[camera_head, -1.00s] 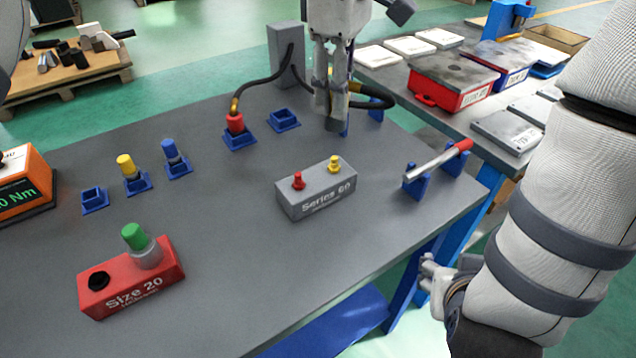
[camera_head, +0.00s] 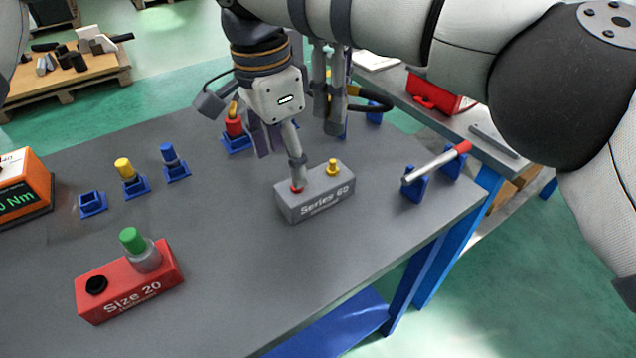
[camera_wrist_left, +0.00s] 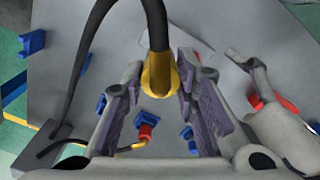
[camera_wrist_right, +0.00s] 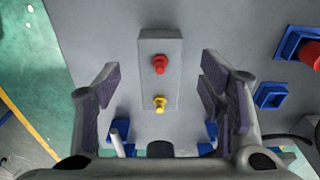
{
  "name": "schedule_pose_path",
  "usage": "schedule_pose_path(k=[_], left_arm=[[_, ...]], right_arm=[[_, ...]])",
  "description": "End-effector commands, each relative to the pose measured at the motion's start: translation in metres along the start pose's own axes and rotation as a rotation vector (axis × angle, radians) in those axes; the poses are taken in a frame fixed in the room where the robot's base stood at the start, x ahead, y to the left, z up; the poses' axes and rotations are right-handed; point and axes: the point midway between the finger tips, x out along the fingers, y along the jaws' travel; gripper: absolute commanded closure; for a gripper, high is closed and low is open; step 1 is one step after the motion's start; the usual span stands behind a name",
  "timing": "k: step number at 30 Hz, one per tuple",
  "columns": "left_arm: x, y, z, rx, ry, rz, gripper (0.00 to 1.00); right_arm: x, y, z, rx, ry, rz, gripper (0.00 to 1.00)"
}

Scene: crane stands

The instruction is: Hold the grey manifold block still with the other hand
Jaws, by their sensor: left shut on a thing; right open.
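The grey manifold block (camera_head: 318,203), marked "Series 60", lies on the table with a red fitting (camera_wrist_right: 160,64) and a yellow fitting (camera_wrist_right: 160,103) on top. My right gripper (camera_head: 280,165) is open above it. In the right wrist view the block (camera_wrist_right: 150,45) lies between the spread fingers (camera_wrist_right: 160,76), with gaps on both sides. In the head view one finger overlaps the red fitting; I cannot tell whether it touches. My left gripper (camera_head: 330,112), partly hidden behind the right one, is shut on the hose's yellow coupling (camera_wrist_left: 159,78), behind the block.
A red "Size 20" block (camera_head: 130,290) lies front left. Blue holders (camera_head: 92,205) stand along the left and back, some with coloured fittings. A red-ended bar (camera_head: 435,163) rests on blue supports to the right. An orange display box (camera_head: 22,188) is far left.

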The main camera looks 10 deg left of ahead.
Motion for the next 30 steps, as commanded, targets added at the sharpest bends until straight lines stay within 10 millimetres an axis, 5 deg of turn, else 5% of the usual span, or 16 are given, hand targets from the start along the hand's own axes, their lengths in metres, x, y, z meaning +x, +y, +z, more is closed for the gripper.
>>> schedule_pose_path(k=[16, 28, 30], left_arm=[[-0.001, 0.0, 0.0, 0.0, 0.0, 0.001, 1.0], [-0.001, 0.0, 0.0, 0.0, 0.0, 0.001, 1.0], [-0.001, 0.0, 0.0, 0.0, 0.0, 0.001, 1.0]], right_arm=[[0.079, 0.0, 0.001, 0.003, -0.013, 0.002, 0.37], [0.089, 0.0, 0.001, 0.003, -0.011, 0.001, 0.37], [0.088, 0.0, 0.001, 0.003, -0.011, 0.001, 0.5]])
